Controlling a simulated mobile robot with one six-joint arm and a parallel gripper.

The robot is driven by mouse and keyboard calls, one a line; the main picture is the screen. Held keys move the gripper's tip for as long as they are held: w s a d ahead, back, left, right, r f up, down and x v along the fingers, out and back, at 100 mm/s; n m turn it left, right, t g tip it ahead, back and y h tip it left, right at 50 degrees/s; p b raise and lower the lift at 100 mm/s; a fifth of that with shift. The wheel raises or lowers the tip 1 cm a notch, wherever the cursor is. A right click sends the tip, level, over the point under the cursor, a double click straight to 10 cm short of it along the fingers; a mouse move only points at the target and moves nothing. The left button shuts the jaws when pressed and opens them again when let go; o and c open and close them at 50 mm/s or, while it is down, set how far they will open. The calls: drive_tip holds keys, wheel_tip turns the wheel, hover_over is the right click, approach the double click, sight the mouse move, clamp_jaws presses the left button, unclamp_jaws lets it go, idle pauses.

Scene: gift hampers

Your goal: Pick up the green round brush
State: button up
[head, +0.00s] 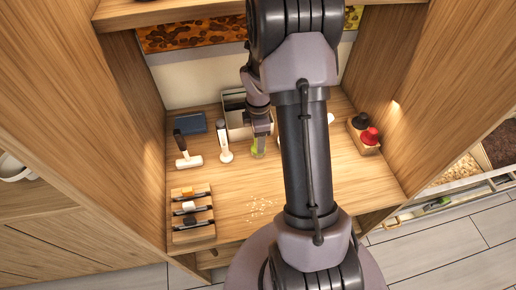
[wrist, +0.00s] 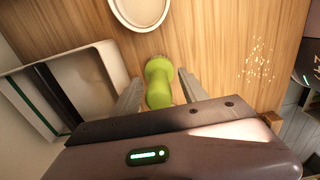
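The green round brush (wrist: 158,85) stands on the wooden shelf, with its green handle toward my gripper in the wrist view. In the head view a small green part of it (head: 258,149) shows below my gripper (head: 261,140); the rest is hidden. In the wrist view my gripper (wrist: 160,75) is open, with one finger on each side of the brush. Gaps show between both fingers and the handle.
A grey-white bin (head: 234,112) stands just behind. A white-handled brush (head: 224,142) and a white scraper-like tool (head: 188,160) stand left. A wooden rack (head: 192,222) is front left; a wooden box (head: 358,136) with red and black knobs is right. Crumbs (head: 262,207) lie in front.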

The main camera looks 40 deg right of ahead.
clamp_jaws()
